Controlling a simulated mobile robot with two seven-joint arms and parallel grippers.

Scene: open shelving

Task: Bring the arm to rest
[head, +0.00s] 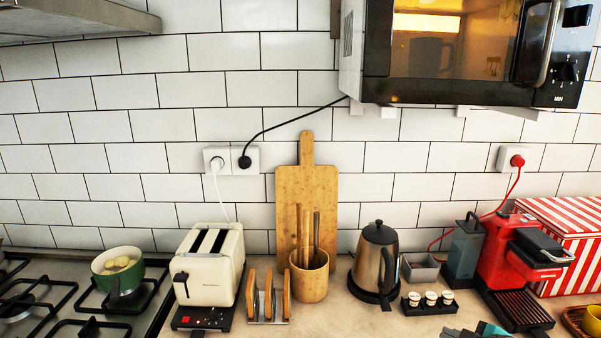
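The task names no other object.
A worktop holds a cream toaster (207,270), a utensil cup (309,277), a kettle (377,259) and a red coffee machine (505,254). A green pot (117,277) sits on the gas hob at left. A microwave (455,50) hangs above. Bare worktop shows at bottom centre.

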